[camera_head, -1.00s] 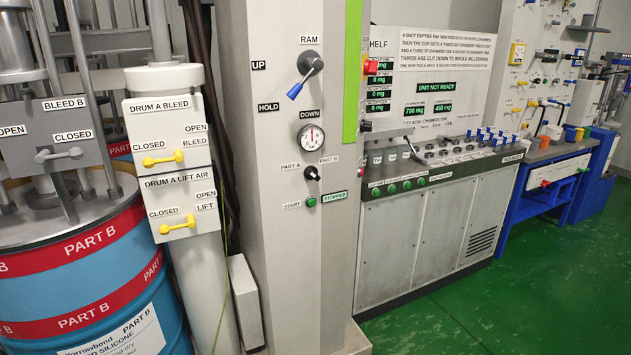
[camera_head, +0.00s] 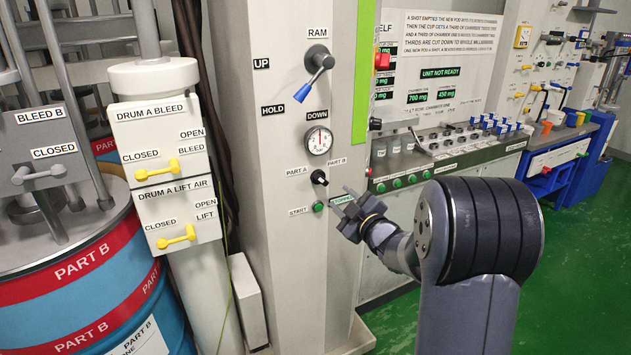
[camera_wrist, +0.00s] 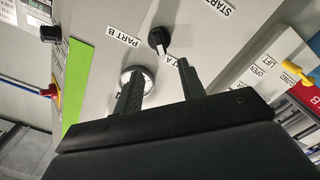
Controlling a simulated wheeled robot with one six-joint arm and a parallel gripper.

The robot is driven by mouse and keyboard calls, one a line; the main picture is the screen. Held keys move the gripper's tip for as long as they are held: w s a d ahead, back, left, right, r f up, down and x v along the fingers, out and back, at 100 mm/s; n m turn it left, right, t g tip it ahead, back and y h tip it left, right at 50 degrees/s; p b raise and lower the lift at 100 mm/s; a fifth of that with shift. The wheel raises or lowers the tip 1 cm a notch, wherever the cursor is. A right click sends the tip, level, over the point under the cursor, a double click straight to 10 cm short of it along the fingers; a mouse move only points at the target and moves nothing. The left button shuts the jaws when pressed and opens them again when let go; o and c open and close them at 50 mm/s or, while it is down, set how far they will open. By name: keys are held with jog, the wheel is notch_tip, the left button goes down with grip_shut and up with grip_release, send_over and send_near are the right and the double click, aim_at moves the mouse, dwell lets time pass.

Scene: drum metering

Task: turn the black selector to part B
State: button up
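The black selector (camera_head: 319,177) is on the grey column between the PART A label (camera_head: 298,171) and the PART B label (camera_head: 336,162). In the wrist view the selector (camera_wrist: 156,39) lies just beyond my fingertips, with its pale-marked end on the side of the PART A label. My gripper (camera_head: 342,203) is just right of and below the selector, in front of the STOPPED label. In the wrist view my gripper (camera_wrist: 160,70) has its two fingers apart with nothing between them. The fingers look clear of the selector; one partly covers the PART A label.
The pressure gauge (camera_head: 318,140) and the blue-handled RAM lever (camera_head: 318,65) are above the selector. The green START button (camera_head: 318,206) is just below it. The drum A valve box (camera_head: 170,170) and part B drum (camera_head: 90,285) stand left. Green floor (camera_head: 570,290) is open at right.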

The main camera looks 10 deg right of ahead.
aim_at(323, 181)
jog(key=p+x, duration=0.2)
jog(key=x, duration=0.7)
jog(key=shift+w, duration=0.2)
jog(key=shift+c, duration=0.2)
grip_shut()
